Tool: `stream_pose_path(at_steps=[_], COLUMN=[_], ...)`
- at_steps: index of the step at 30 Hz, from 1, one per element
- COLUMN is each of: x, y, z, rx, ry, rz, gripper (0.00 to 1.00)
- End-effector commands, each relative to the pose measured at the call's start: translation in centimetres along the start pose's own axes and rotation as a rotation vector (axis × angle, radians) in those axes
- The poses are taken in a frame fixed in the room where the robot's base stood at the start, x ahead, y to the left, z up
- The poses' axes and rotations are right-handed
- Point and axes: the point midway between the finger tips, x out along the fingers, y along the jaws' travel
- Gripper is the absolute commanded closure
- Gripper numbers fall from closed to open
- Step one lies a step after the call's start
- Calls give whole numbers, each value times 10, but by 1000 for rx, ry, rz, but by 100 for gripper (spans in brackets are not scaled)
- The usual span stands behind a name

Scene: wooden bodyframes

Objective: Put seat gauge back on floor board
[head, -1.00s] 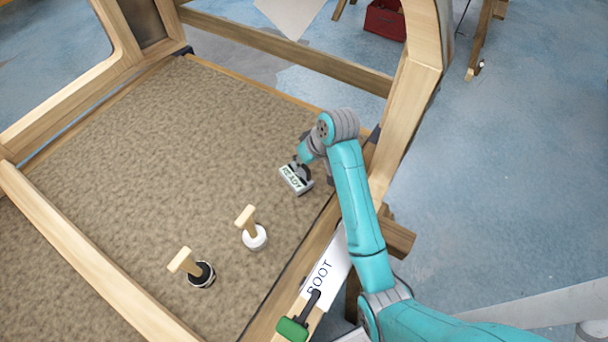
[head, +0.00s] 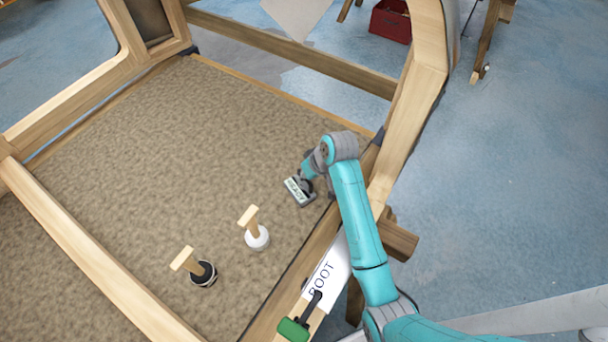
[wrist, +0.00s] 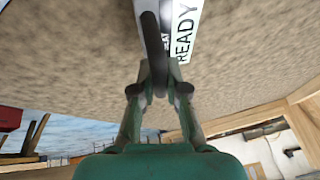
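The seat gauge (head: 299,190) is a small block with a white label and a dark loop handle. It is over the right part of the brown floor board (head: 150,140); I cannot tell whether it touches the board. In the wrist view the gauge's label (wrist: 183,32) reads "READY", with a partly hidden word beside it. My gripper (wrist: 158,88) has its fingers on both sides of the dark handle and looks shut on it. In the head view my gripper (head: 307,180) is small and partly hidden by my wrist.
A white-based plug (head: 257,238) and a black-based plug (head: 203,273), both with wooden T-handles, stand on the board left of my arm. Wooden posts rise around.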

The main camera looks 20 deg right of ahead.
Motion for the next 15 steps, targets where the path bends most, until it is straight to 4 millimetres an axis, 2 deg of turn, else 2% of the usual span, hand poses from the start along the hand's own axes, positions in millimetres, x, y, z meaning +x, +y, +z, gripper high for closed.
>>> stream_pose_path(at_steps=[1, 2, 3, 11, 15], x=[0, 0, 0, -1, -8], y=[0, 0, 0, 0, 0], z=[0, 0, 0, 0, -2], rx=[0, 0, 0, 0, 0], ry=[0, 0, 0, 0, 2], rz=[0, 0, 0, 0, 0], gripper=[73, 65, 62, 62, 62])
